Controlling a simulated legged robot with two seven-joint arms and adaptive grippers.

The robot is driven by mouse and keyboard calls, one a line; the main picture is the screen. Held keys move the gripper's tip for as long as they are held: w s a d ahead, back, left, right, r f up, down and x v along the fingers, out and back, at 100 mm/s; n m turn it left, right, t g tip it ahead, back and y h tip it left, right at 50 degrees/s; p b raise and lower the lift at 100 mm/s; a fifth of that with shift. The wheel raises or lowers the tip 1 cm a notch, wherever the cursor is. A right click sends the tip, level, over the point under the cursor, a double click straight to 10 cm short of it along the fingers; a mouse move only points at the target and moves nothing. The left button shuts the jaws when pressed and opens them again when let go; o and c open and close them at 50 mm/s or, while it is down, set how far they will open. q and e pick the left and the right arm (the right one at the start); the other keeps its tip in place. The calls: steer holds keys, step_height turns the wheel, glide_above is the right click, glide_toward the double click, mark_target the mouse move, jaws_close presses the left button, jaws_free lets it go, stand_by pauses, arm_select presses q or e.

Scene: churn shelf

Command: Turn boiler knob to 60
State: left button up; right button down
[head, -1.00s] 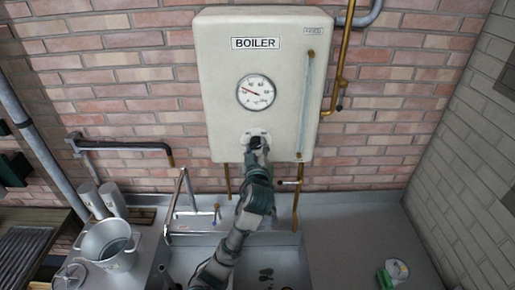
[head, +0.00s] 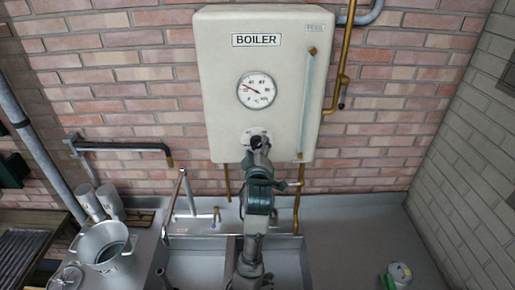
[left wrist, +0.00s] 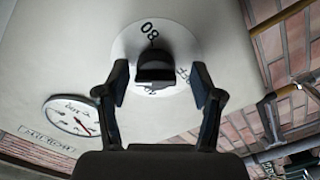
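The cream boiler (head: 225,110) hangs on the brick wall. Its round gauge (head: 257,91) has a red needle pointing to the left. The black knob (left wrist: 154,66) sits on a white numbered dial (left wrist: 185,48) low on the boiler; "80" reads beside the knob in the left wrist view. My left gripper (left wrist: 161,84) is open, with one finger on each side of the knob and visible gaps between. In the head view my left gripper (head: 257,146) covers much of the knob. My right gripper is not in view.
A sink counter (head: 350,240) runs below the boiler, with a metal faucet frame (head: 176,205). A pot (head: 105,246) and two grey cups (head: 108,201) stand at the left. A brass pipe (head: 342,75) runs along the boiler's right side. A green-and-white item (head: 398,275) lies at the lower right.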

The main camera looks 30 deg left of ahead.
arm_select(q)
steer(key=shift+r, duration=0.15)
steer(key=v, duration=1.2)
